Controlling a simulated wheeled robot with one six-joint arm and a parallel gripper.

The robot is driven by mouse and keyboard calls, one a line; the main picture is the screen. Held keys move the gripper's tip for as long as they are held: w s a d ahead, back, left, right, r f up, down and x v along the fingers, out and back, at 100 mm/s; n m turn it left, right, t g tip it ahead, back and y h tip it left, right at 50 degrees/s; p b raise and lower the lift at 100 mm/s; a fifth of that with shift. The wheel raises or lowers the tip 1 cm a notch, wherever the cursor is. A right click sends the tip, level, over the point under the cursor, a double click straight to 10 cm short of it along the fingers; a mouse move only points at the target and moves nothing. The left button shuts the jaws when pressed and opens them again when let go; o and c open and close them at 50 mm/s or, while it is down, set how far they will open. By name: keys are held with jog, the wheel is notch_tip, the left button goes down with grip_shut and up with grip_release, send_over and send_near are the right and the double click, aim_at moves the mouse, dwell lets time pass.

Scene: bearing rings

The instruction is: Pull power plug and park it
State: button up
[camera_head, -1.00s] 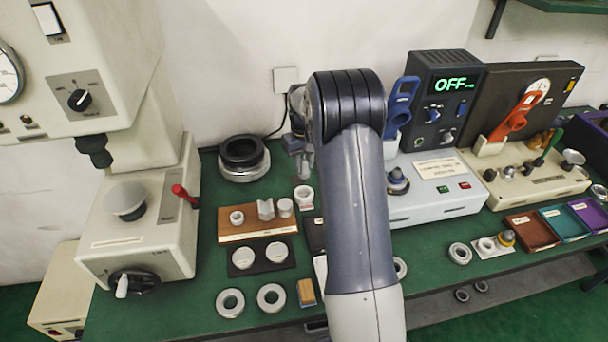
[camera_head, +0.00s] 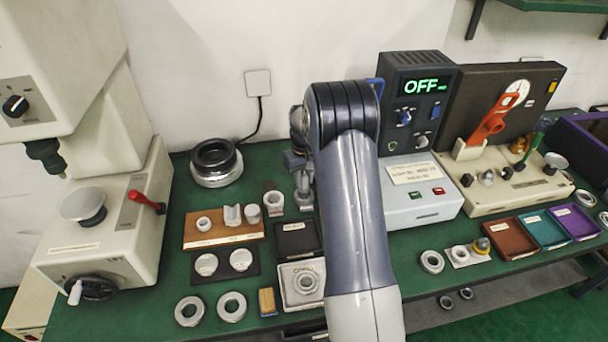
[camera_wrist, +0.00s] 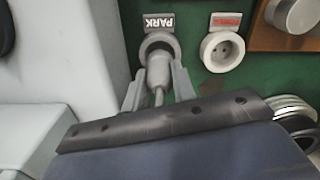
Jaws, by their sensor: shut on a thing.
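The grey power plug (camera_wrist: 158,69) is between the two fingers of my gripper (camera_wrist: 158,86), which is shut on it. Its cord runs down between the fingers in the wrist view. The plug's front end overlaps the round PARK holder (camera_wrist: 154,44); I cannot tell how deep it sits. The white POWER socket (camera_wrist: 222,48), with a red label, is to the right and its face is empty. In the head view, the socket (camera_head: 273,202) stands left of my gripper (camera_head: 304,204), and my arm hides part of the bench behind it.
A wooden block (camera_head: 222,238) with small parts lies left of the socket. Black-and-silver rings (camera_head: 215,163) stand behind it. A grey square fixture (camera_head: 302,302) is in front. The OFF display unit (camera_head: 416,105) and pale control box (camera_head: 412,205) stand right of my arm.

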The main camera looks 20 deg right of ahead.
aim_at(304, 185)
jog(key=shift+f+b, duration=0.5)
jog(key=shift+f, duration=0.65)
jog(key=shift+f+b, duration=0.45)
jog(key=shift+f, duration=0.15)
dwell(0.5)
jog(key=o, duration=0.7)
jog(key=shift+r+p, duration=3.55)
jog(key=shift+r, duration=2.05)
jog(key=shift+f, duration=0.15)
notch_tip(304, 185, down, 9)
jog(key=b, duration=0.6)
jog(key=shift+f, duration=0.1)
